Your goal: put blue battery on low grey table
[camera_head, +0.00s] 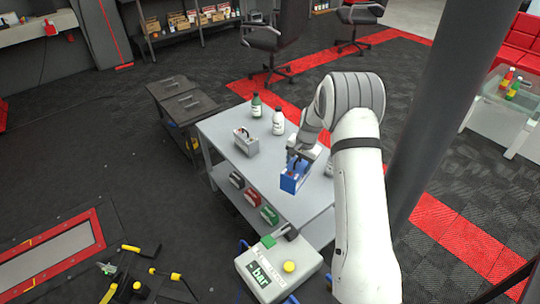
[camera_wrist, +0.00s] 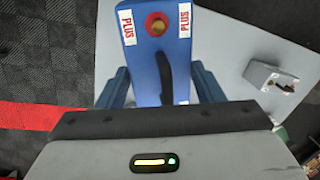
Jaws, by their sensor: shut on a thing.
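The blue battery (camera_head: 293,177) is in my gripper (camera_head: 302,158), and the head view shows it in front of the grey table (camera_head: 215,130)'s top, near its right part. In the wrist view the blue battery (camera_wrist: 150,52) has a black handle, a red-ringed terminal and PLUS labels. The fingers of my gripper (camera_wrist: 161,90) are shut on its two sides. It looks much larger there than the grey battery on the tabletop (camera_wrist: 225,45), so it seems raised above it. Its underside is hidden.
A grey battery (camera_head: 245,142), a green bottle (camera_head: 256,106) and a white-labelled bottle (camera_head: 278,121) stand on the table. Another bottle is partly behind my arm. Several batteries sit on its lower shelf. A grey box (camera_head: 265,270) stands in front; a dark pillar (camera_head: 440,110) is at right.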

